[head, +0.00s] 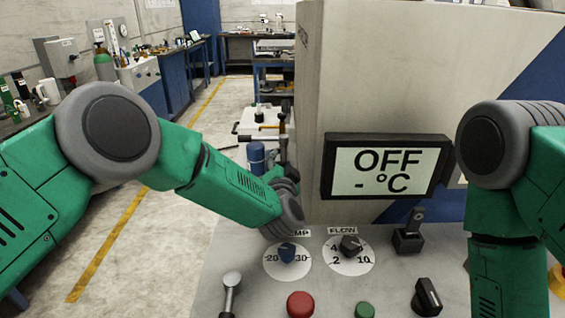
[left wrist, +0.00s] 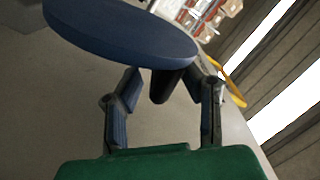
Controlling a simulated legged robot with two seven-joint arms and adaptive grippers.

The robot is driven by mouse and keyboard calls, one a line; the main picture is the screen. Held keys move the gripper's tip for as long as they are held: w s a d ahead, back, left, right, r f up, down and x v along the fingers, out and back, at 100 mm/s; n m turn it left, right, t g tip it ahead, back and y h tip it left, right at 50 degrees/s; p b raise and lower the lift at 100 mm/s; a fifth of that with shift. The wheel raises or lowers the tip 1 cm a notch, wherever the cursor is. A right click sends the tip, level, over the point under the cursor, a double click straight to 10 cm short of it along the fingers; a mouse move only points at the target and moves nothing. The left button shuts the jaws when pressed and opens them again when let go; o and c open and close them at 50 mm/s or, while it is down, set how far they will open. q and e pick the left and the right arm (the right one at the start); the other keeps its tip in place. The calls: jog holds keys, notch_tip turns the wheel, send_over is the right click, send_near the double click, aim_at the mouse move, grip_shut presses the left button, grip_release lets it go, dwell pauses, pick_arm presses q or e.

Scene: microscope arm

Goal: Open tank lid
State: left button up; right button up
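A blue round disc (left wrist: 120,30), which may be the tank lid, fills the top of the left wrist view. A dark rounded stem (left wrist: 165,86) sticks out below it. My left gripper (left wrist: 168,95) has one finger on each side of this stem, with visible gaps, so it looks open. The disc hides the fingertips.
A control panel (head: 205,290) with dials, a red button (head: 300,304) and a green button (head: 364,310) lies in front. A screen (head: 386,168) reads OFF. A large grey cabinet (head: 350,70) stands behind it. Open floor (head: 160,260) lies left, with benches further back.

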pick_arm(q)
jog(key=shift+w, duration=0.1)
jog(key=shift+d+r, duration=0.1)
jog(key=shift+d, duration=0.6)
grip_shut()
jog(key=shift+s+d+f, duration=0.2)
jog(key=shift+s+f, duration=0.05)
jog(key=shift+f, duration=0.05)
